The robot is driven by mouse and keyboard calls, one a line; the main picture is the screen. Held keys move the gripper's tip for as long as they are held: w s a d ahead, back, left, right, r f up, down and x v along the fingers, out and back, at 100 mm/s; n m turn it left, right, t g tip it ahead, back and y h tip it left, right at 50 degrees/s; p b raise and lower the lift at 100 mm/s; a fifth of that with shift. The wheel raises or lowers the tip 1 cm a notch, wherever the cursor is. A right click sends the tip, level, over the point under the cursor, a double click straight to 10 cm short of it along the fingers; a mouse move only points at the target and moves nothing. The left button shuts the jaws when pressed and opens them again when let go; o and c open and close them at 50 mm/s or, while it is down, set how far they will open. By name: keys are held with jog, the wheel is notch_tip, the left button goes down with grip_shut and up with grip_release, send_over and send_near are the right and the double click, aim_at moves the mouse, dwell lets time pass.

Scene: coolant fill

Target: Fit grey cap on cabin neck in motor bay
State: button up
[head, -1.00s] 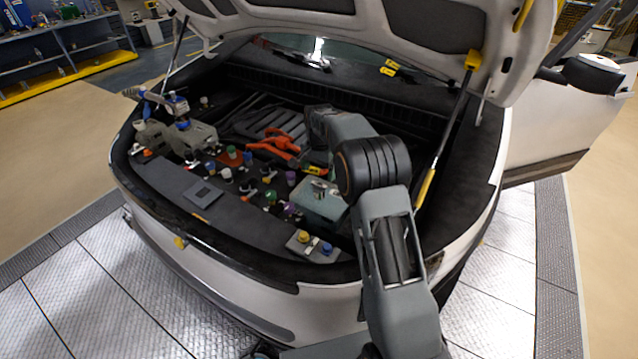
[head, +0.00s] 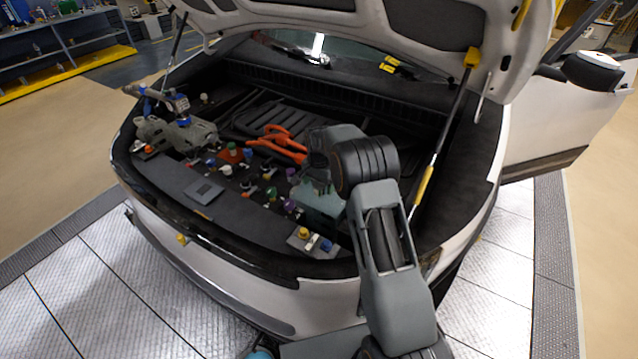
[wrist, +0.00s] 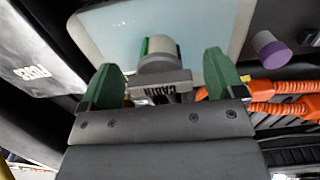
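My gripper (wrist: 163,78) is open in the wrist view, with one green fingertip on each side and gaps on both sides of what lies between. Between the fingers is a grey round cap-like piece (wrist: 158,48) with a green strip at its left, at the edge of the pale blue tank (wrist: 115,28). A grey tag reading CABIN (wrist: 160,88) sits just in front of it. How the grey piece sits on the neck cannot be told. In the head view my gripper (head: 318,165) is low over the tank (head: 320,208) and hides its top.
A purple cap (wrist: 270,48) and orange connectors (wrist: 275,98) lie right of the fingers. Several coloured caps, a plate with a yellow cap (head: 304,233) and grey machinery (head: 175,133) fill the bay. The raised hood and its strut (head: 440,140) bound the arm's space.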

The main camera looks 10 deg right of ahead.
jog(key=c, duration=0.9)
jog(key=shift+o, duration=1.4)
jog(key=shift+c, duration=1.1)
jog(key=shift+f, duration=0.1)
jog(key=shift+m+b, duration=0.35)
jog(key=shift+m, duration=1.25)
jog(key=shift+m, duration=0.9)
jog(key=shift+s+m, duration=0.1)
jog(key=shift+m, duration=0.6)
jog(key=shift+f, duration=0.1)
